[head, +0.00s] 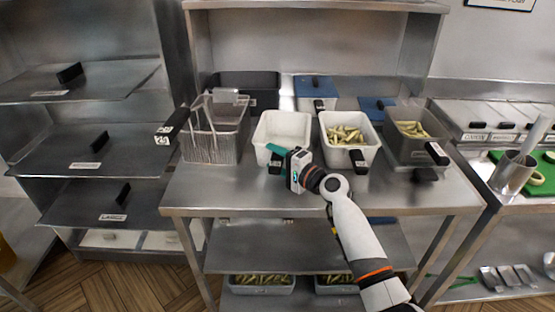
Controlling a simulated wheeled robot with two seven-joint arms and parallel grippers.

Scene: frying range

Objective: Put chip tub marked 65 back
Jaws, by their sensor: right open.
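Two white tubs stand on the steel table: an empty-looking one (284,124) and one holding chips (349,134). A grey tub with chips (413,151) stands to their right. Black handles with small tags hang at the tub fronts; I cannot read which is marked 65. My right gripper (273,156) reaches in from the lower right, with its teal fingers open at the front of the empty-looking white tub, by its black handle. I cannot tell whether they touch it, and they hide part of its front. My left gripper is not in view.
A wire basket (215,143) with a tagged handle stands at the table's left. Blue-lidded containers (316,86) and a black bin stand behind. Steel shelves (85,150) are at left; a counter with a metal cup (512,172) is at right. The table's front edge (230,205) is clear.

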